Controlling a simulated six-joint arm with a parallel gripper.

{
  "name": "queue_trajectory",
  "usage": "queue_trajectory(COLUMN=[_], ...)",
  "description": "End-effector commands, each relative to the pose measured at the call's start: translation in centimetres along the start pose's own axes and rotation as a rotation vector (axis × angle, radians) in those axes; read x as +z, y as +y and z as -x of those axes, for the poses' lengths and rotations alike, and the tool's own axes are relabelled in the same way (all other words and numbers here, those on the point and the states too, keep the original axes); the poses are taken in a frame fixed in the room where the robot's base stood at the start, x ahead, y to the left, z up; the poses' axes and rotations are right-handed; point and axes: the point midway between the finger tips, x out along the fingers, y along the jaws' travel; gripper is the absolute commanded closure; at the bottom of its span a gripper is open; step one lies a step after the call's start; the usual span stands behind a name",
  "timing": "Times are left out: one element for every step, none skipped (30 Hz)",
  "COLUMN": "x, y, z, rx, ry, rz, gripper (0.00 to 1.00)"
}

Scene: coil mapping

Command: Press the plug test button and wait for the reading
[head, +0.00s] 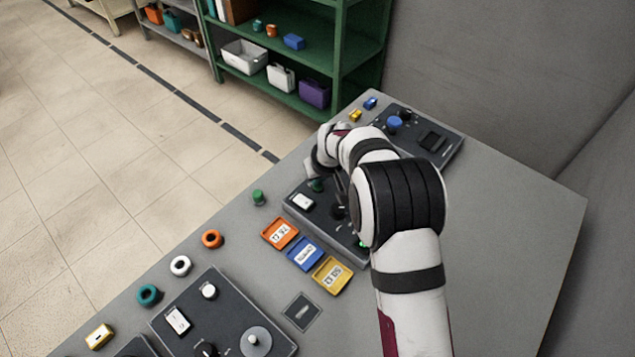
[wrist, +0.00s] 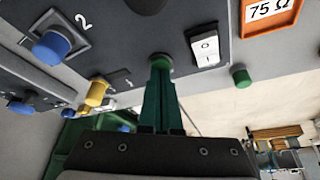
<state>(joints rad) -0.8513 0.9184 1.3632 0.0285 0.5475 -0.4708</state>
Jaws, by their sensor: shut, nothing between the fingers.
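The middle test panel (head: 327,232) is dark grey, with a white rocker switch (head: 302,201) on it; the switch also shows in the wrist view (wrist: 207,47). In the wrist view my gripper (wrist: 160,62) has its green fingers together, with nothing held. Their tips are at a dark round button (wrist: 158,68) beside the switch; I cannot tell whether they touch it or how far it is pressed. In the head view my wrist hides much of this area. A small green light (head: 362,244) shows at the panel's near edge. No reading is legible.
Orange (head: 280,233), blue (head: 305,254) and yellow (head: 333,275) labelled trays lie in front of the panel. A loose green piece (head: 258,197) stands to its left. Other panels stand at the far end (head: 440,150) and near end (head: 215,290). The table's right side is clear.

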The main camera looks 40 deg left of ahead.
Motion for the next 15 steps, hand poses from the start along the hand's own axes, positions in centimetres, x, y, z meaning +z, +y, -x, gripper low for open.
queue_trajectory(x=[0.0,0.0,0.0,0.0,-0.1,-0.3,-0.5,-0.7,-0.9,-1.1,-1.2,-1.5,-1.6,-1.8,-2.0], y=[0.0,0.0,0.0,0.0,0.0,0.0,0.0,0.0,0.0,0.0,0.0,0.0,0.0,0.0,0.0], z=[0.0,0.0,0.0,0.1,0.2,0.6,1.0,1.5,2.0,2.4,2.8,3.3,3.7,4.1,4.6], rx=[0.000,0.000,0.000,0.000,0.000,0.000,0.000,0.000,0.001,0.000,0.000,0.000,0.000,0.000,0.001], ry=[-0.001,-0.001,0.000,0.000,0.000,0.002,0.002,0.003,0.003,0.002,0.003,0.003,0.002,0.003,0.002], rz=[0.000,0.000,0.000,0.000,0.000,0.000,0.000,-0.001,0.000,0.000,0.000,0.000,-0.001,0.000,0.000], gripper=[1.00,1.00,1.00,1.00,1.00,1.00,1.00,1.00,1.00,1.00,1.00,1.00,1.00,1.00,1.00])
